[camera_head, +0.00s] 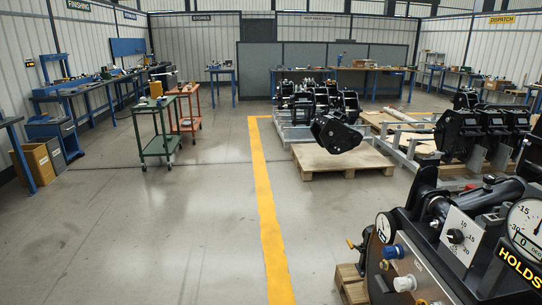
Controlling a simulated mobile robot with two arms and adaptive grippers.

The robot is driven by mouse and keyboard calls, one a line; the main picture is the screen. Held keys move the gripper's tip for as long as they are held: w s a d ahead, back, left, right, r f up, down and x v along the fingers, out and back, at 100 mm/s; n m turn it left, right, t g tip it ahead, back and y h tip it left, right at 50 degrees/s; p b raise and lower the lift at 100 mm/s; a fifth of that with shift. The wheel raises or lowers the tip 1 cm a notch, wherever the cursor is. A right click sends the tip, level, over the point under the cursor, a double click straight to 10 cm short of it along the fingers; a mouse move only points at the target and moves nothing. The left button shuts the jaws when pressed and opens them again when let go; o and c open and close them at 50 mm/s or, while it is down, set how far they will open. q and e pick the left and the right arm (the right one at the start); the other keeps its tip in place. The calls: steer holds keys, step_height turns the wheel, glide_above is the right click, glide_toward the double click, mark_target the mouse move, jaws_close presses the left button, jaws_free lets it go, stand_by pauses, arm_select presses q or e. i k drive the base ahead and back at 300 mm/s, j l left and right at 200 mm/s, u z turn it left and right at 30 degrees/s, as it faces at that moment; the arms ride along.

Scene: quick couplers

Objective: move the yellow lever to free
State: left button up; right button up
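A black coupler unit (415,255) stands at the lower right, cut off by the picture's edges. A small yellow-orange knob or lever end (351,244) sticks out from its left side. I cannot tell for sure that it is the yellow lever, and no "free" marking is readable. The unit carries a blue knob (393,251), a white knob (405,284) and a pale panel with a black dial (456,236). Neither of my grippers is in view.
A yellow floor line (265,205) runs down the middle, with open floor to its left. A wooden pallet (343,160) bears a black coupler (336,132). A green cart (155,125) and a red cart (184,108) stand left of the line. A round gauge (526,225) shows far right.

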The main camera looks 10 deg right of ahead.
mark_target(349, 242)
steer(key=i+z, duration=0.1)
steer(key=i, duration=1)
steer(key=i+j, duration=0.2)
steer(key=i, duration=0.9)
steer(key=l+z, duration=0.05)
